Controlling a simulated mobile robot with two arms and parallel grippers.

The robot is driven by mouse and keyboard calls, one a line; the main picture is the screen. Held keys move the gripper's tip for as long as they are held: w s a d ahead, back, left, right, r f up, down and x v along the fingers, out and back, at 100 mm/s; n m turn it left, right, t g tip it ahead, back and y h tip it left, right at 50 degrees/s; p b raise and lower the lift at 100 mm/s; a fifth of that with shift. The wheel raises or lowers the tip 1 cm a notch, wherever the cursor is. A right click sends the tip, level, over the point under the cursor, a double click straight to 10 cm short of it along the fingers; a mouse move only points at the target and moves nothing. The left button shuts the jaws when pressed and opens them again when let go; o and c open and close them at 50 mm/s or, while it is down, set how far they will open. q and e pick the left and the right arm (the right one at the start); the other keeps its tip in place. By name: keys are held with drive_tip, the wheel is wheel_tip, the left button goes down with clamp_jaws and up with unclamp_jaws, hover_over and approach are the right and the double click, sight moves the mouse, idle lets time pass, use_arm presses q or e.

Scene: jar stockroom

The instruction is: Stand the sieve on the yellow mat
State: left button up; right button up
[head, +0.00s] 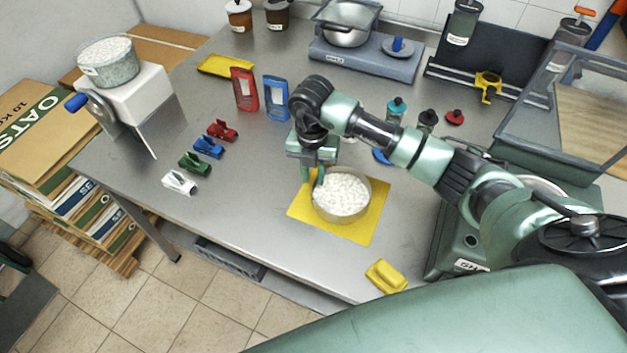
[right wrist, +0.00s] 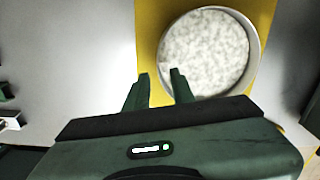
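The sieve, a round, shallow metal vessel (head: 342,216) filled with white speckled material, sits upright on the yellow mat (head: 374,228). It also shows in the right wrist view (right wrist: 254,65), over the yellow mat (right wrist: 147,40). My right gripper (head: 313,177) is at the sieve's left rim, pointing down. In the right wrist view its fingers (right wrist: 160,76) stand apart with a visible gap, one outside the rim and one at or over it. I cannot tell whether either finger touches it. My left gripper is not in view.
A yellow clip (head: 386,276) lies near the front edge. White (head: 180,183), green, blue and red clips line the left. Red (head: 244,88) and blue (head: 276,98) holders stand behind. A grinder (head: 132,95) is far left, a scale (head: 365,60) behind.

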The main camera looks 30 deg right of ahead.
wheel_tip(320, 180, up, 9)
drive_tip(key=b, duration=0.1)
drive_tip(key=shift+r+b, duration=0.15)
drive_tip(key=shift+b, duration=0.25)
drive_tip(key=shift+a, duration=0.1)
